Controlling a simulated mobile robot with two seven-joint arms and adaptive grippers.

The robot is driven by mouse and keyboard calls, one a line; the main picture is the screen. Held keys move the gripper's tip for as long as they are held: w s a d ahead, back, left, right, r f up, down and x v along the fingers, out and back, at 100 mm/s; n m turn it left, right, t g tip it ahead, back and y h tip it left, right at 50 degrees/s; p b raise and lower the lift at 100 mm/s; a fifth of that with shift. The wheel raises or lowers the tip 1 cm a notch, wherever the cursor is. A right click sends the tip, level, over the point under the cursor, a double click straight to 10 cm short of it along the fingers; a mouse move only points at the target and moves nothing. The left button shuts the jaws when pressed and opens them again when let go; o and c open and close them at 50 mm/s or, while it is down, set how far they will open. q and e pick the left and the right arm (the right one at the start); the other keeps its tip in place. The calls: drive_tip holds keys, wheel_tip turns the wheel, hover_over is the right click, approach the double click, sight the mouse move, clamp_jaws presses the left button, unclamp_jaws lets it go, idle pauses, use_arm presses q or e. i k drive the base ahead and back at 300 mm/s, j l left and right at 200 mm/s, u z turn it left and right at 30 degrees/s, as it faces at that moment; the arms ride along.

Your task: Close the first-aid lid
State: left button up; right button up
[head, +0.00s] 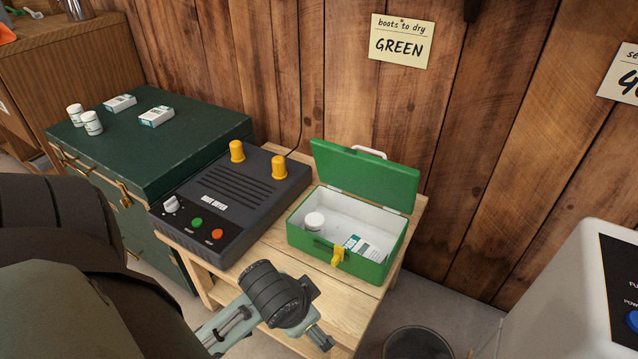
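The green first-aid box (308,241) stands on the light wooden table, with its lid (366,175) open and tilted up at the back. A white handle (369,151) shows on the lid's far edge. A yellow latch (338,257) is on the front wall. Inside the white interior are a white-capped jar (314,221) and a white and teal carton (361,247). My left gripper (321,338) is in front of the box, low in the picture, apart from the box and lid. Its fingers are small and seen from above, so their opening is unclear. My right gripper is out of view.
A dark boot dryer (232,195) with yellow pegs sits just left of the box on the wooden table (349,316). A green trunk (190,135) bears small bottles and cartons. A wooden wall rises behind. A grey-white machine (570,290) is at right, and a dark bin (417,343) below.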

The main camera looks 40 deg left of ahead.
sight(392, 185)
drive_tip(key=j+u, duration=0.2)
drive_tip(key=u, duration=0.25)
drive_tip(key=j+u, duration=0.2)
drive_tip(key=u, duration=0.25)
drive_tip(key=k+j+z, duration=0.1)
drive_tip(key=i+l, duration=0.1)
drive_tip(key=i, duration=0.25)
